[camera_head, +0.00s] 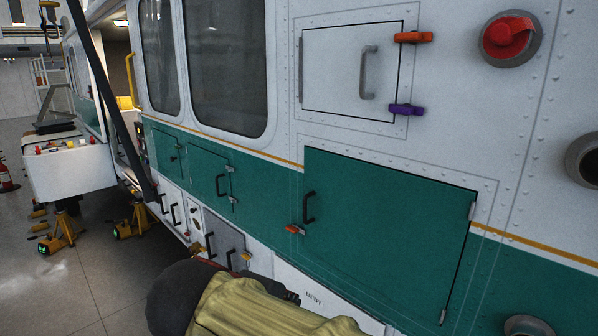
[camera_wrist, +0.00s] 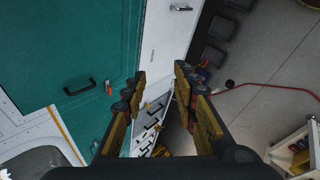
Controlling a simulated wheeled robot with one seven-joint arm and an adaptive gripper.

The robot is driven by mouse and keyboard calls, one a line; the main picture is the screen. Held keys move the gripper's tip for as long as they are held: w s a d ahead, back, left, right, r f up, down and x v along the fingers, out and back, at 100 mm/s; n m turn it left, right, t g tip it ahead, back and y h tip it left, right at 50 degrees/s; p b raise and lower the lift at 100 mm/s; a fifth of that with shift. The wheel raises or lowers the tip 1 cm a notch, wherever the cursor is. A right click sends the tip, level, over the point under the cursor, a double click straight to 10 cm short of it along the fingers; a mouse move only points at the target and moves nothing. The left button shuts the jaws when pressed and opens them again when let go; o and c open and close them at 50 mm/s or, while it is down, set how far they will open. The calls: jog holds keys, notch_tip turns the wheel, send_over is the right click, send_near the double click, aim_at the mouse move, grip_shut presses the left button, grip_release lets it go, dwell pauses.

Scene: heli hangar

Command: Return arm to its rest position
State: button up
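My gripper (camera_wrist: 160,86) shows in the wrist view with its two fingers apart and nothing between them. It is open and empty, in front of the helicopter's side. The helicopter's green panel (camera_wrist: 65,60) with a black handle lies to its left in that view. In the head view, my arm (camera_head: 265,308) reaches in at the bottom centre, low beside the helicopter. It covers part of the white battery panel (camera_head: 325,300). My gripper's fingers cannot be made out clearly in the head view.
The large green door (camera_head: 385,235) and the white hatch (camera_head: 340,70) with orange and purple latches look shut. Yellow jacks (camera_head: 62,232) stand at the left. Open floor (camera_head: 75,290) lies left of my arm. A red hose (camera_wrist: 265,88) and white cart (camera_wrist: 295,150) are on the right.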

jog(key=s+d+f+m+g+y+b, duration=0.2)
jog(key=s+d+f+m+b, duration=0.25)
jog(key=f, duration=0.55)
jog(key=s+d+f+m+g+y+b, duration=0.1)
jog(key=s+d+f+m+y+b, duration=0.15)
jog(key=s+d+f, duration=0.55)
jog(key=d+f+m+h+b, duration=0.1)
jog(key=d+f+m+b, duration=0.4)
jog(key=d+f+b, duration=0.2)
jog(key=shift+d+f+m+t, duration=0.4)
jog(key=shift+d+f, duration=0.45)
